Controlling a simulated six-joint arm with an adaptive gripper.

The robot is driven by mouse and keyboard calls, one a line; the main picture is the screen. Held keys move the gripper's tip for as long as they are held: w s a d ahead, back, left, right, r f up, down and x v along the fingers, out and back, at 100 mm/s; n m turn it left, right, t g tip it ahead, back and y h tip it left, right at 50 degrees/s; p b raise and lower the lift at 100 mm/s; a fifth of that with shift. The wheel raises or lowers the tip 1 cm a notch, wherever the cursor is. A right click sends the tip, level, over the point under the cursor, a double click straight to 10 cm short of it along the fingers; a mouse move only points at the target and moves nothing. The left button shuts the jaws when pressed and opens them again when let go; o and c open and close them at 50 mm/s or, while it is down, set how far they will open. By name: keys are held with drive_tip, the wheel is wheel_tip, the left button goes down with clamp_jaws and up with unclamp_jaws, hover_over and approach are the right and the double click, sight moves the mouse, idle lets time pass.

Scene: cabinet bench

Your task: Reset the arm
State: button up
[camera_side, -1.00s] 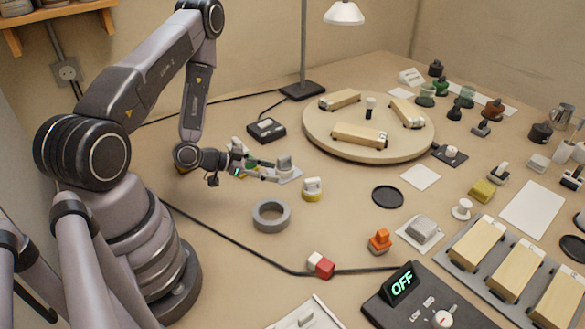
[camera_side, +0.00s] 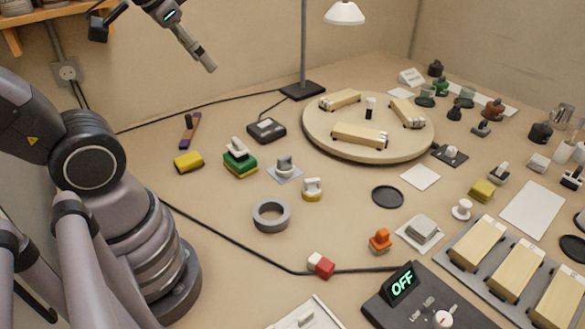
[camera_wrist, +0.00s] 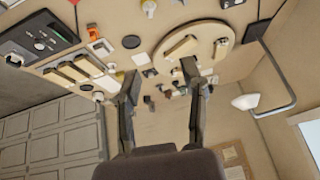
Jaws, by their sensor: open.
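My gripper (camera_side: 202,58) is raised high above the back left of the bench in the side view, clear of everything on it. In the wrist view my gripper (camera_wrist: 158,78) shows two dark fingers spread apart with nothing between them. The upper arm and elbow are partly outside the side view. The bench top (camera_side: 330,225) lies well below the gripper.
A green and yellow block with a grey handle (camera_side: 239,157), a yellow block (camera_side: 188,162) and a grey ring (camera_side: 271,215) stand on the left. A round turntable (camera_side: 330,147) bears wooden blocks. A lamp (camera_side: 344,13) stands behind. A control box (camera_side: 425,300) reads OFF.

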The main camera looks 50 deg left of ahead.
drive_tip(key=shift+h, duration=0.4)
drive_tip(key=s, duration=0.1)
drive_tip(key=s+d, duration=0.1)
drive_tip(key=s, duration=0.1)
drive_tip(key=s+d+r, duration=0.1)
drive_tip(key=shift+s, duration=0.3)
drive_tip(key=shift+o, duration=0.2)
drive_tip(key=shift+a, duration=0.1)
